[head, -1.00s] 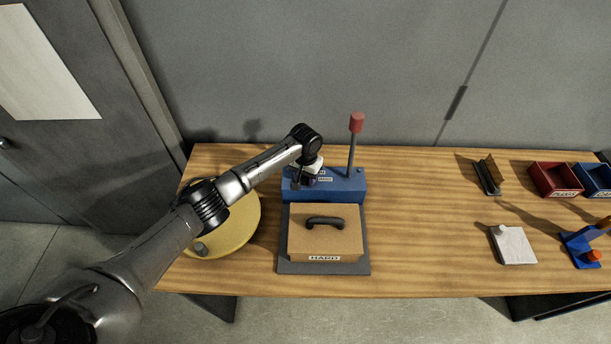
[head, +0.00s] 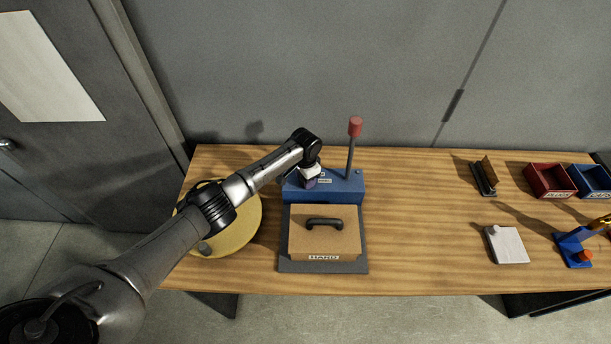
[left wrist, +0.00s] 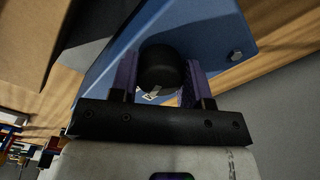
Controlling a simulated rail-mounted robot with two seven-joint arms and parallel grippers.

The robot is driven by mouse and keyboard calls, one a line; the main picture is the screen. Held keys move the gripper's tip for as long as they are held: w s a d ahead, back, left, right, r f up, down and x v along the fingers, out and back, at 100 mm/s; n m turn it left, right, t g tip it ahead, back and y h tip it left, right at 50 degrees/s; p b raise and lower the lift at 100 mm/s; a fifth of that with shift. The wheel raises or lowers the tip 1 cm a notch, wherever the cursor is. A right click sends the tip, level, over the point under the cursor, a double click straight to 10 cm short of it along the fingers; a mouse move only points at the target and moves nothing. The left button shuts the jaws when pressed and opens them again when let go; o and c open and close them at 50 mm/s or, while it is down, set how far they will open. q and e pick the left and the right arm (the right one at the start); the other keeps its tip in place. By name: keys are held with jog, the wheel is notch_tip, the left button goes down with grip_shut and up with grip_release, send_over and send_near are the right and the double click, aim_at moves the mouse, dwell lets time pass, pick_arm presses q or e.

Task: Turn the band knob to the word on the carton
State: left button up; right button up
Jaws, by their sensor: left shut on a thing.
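In the left wrist view a round black knob (left wrist: 163,70) sits on the blue box (left wrist: 222,30). My left gripper (left wrist: 160,82) has its purple fingers on both sides of the knob and is shut on it. In the head view my left gripper (head: 311,181) covers the knob and part of the labels. My right gripper is not in view.
The red-topped lever (head: 352,150) rises close to the right of my left gripper. A yellow disc (head: 240,232) lies under my left arm. Red (head: 549,181) and blue (head: 592,182) bins and a white block (head: 508,245) are at the right.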

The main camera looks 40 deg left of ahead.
pick_arm(q)
jog(key=shift+m, duration=0.9)
jog(key=o, duration=0.9)
jog(key=shift+o, duration=0.2)
jog(key=shift+r, duration=0.5)
notch_tip(320, 180, up, 13)
